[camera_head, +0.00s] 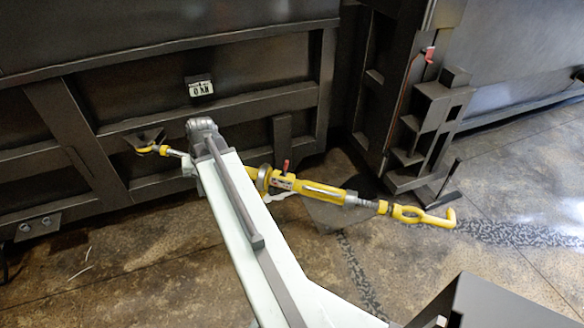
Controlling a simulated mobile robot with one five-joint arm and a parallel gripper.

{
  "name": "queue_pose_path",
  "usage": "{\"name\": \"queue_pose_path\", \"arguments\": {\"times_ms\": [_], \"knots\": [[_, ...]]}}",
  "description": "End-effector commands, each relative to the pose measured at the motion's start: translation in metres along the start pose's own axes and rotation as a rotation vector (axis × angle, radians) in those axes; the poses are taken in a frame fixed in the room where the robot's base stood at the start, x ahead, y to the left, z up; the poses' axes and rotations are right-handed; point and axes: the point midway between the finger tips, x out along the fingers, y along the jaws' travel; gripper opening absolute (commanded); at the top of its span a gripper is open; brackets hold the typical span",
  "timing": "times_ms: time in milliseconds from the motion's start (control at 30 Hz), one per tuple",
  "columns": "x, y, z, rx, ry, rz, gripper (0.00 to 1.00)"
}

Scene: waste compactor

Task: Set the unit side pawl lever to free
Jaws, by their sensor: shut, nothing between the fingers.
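A yellow ratchet turnbuckle (325,193) runs across the middle of the view, in front of a dark steel wall. A small red lever (286,166) stands up from its body, beside a round ratchet part (264,179). I cannot tell its pawl setting, or whether it is the unit side lever. The left yellow end (146,150) is at a bracket on the wall. The right end is a yellow hook (448,219), apart from the dark frame. My pale arm crosses in front and hides part of the turnbuckle. My gripper cannot be seen.
The ribbed dark wall (60,104) carries a small label plate (199,86). A stepped dark frame (440,105) with a red-tipped rod (429,54) stands at the right. The concrete floor (520,195) is clear around the hook, with a dark speckled strip.

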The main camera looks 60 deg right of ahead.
Motion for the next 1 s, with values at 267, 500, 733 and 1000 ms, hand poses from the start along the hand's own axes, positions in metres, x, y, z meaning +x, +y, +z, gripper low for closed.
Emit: {"name": "queue_pose_path", "arguments": {"times_ms": [267,500,733,1000], "knots": [[-0.042,0.252,-0.058,0.645,0.135,-0.174,0.00],[-0.070,0.377,-0.043,0.941,0.220,-0.266,0.00],[-0.072,0.391,-0.040,0.976,0.230,-0.278,0.00],[-0.024,0.387,-0.053,0.972,0.229,-0.277,0.00]]}}
